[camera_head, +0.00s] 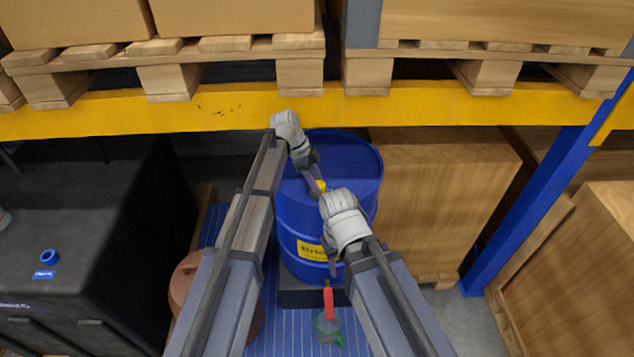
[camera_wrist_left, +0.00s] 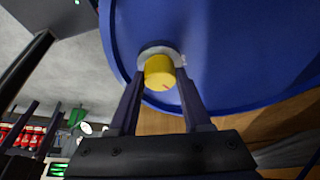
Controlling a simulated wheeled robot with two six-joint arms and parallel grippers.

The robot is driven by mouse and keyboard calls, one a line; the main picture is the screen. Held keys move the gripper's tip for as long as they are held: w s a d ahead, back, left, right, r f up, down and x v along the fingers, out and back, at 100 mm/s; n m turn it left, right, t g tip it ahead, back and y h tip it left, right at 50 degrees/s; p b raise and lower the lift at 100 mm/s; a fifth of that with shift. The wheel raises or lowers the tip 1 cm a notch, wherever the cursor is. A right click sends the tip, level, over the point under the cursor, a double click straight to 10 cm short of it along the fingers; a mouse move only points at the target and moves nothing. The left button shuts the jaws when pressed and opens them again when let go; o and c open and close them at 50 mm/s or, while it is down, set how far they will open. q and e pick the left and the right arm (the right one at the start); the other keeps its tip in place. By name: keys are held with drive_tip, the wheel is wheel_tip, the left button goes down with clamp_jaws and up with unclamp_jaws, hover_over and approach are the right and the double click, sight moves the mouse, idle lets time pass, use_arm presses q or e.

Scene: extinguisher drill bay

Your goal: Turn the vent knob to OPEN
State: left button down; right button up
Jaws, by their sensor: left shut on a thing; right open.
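The yellow vent knob (camera_wrist_left: 160,70) sits in a pale ring on the blue drum (camera_wrist_left: 225,45). A short dark mark shows on its face. In the head view the knob (camera_head: 321,186) is a small yellow patch near the front of the drum (camera_head: 345,160). My left gripper (camera_wrist_left: 159,78) is shut on the knob, one dark finger on each side. It also shows in the head view (camera_head: 317,180), reaching down from above. My right gripper (camera_head: 331,265) is open, pointing down in front of the drum. I cannot read any OPEN marking.
A red-handled item (camera_head: 328,303) and a clear container with green (camera_head: 328,328) are below my right gripper. A yellow shelf beam (camera_head: 220,110) crosses above the drum. A black cabinet (camera_head: 80,220) stands left, wooden crates (camera_head: 440,190) right. A brown round object (camera_head: 185,285) is partly hidden by my left arm.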

use_arm(q)
drive_tip(key=shift+m, duration=0.4)
drive_tip(key=shift+c, duration=1.8)
unclamp_jaws()
